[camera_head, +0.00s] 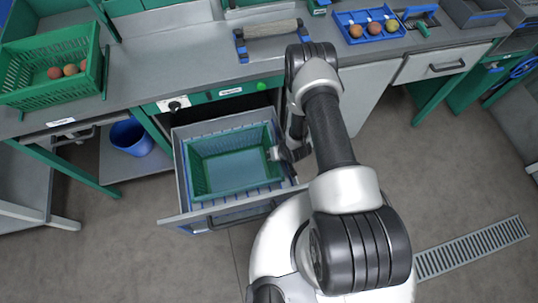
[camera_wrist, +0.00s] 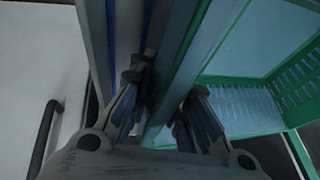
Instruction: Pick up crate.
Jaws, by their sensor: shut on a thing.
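The green crate (camera_head: 196,172) sits inside an open drawer (camera_head: 181,170) below the counter in the head view. It looks empty, with a pale bluish floor. My gripper (camera_head: 277,153) is at the crate's right side wall. In the wrist view the crate (camera_wrist: 237,119) fills the right side, and my gripper (camera_wrist: 165,95) is shut on its wall. One finger is on the outer side, in the narrow gap by the drawer's side, and the other is on the inner side. The exact contact is dark and partly hidden.
Another green crate (camera_head: 103,68) with several tomatoes stands on the counter (camera_head: 160,62) at left. A blue tray (camera_head: 342,20) with several tomatoes is at the back. A blue bucket (camera_head: 130,138) stands left of the drawer. A closed drawer's handle (camera_head: 447,67) is at right. Floor in front is clear.

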